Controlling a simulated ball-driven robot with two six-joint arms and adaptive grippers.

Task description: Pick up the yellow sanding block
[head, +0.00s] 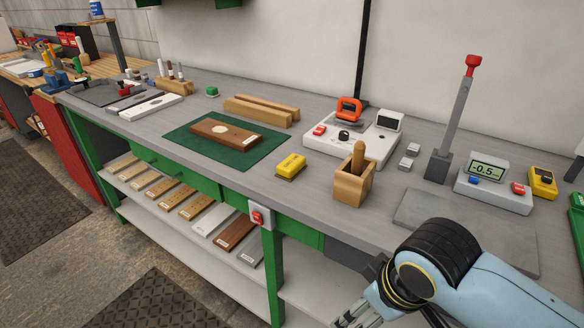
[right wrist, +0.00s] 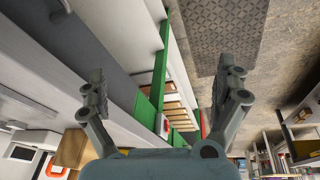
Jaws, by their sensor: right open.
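The yellow sanding block (head: 290,166) lies on the grey workbench (head: 225,183) near its front edge, between the green mat and a wooden box. It is not clearly visible in the right wrist view. My right gripper (right wrist: 165,82) is open, with nothing between its fingers. In the head view the right gripper is partly seen at the bottom edge, low in front of the bench and well to the right of the block. My left gripper is not in view.
A wooden box with a handle in it (head: 353,184) stands just right of the block. The green mat (head: 180,146) carries a brown board (head: 226,134). A white device (head: 375,148) stands behind. A red switch box (head: 259,217) is on the bench front. Boards fill the lower shelf.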

